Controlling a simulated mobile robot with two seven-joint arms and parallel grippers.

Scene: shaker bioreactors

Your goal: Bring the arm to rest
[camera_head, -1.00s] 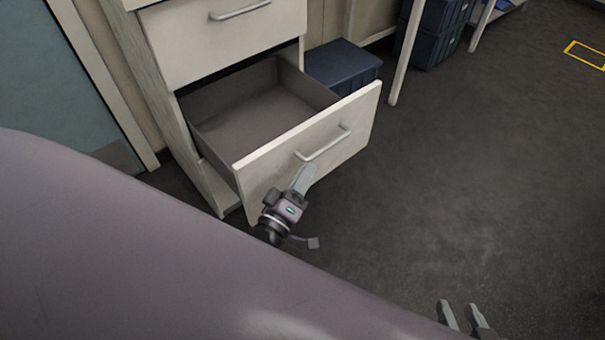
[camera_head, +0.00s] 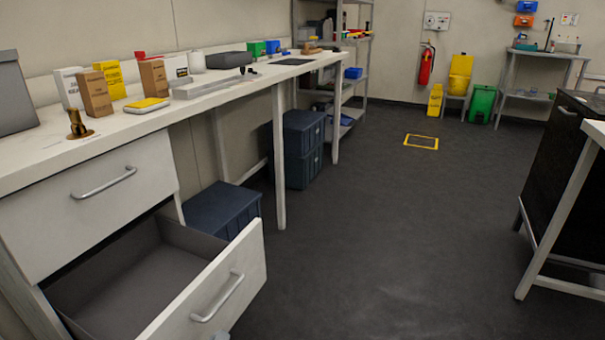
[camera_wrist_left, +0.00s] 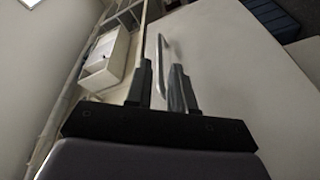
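My left gripper (camera_wrist_left: 159,82) shows in the left wrist view with its two dark fingers apart and nothing clearly held. My right gripper is not in view.
The upper drawer (camera_head: 95,200) is shut under a long bench (camera_head: 150,118) carrying boxes and small items. Blue crates (camera_head: 222,208) stand under the bench. A dark-sided bench (camera_head: 560,165) is at right. The floor (camera_head: 400,250) between is clear.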

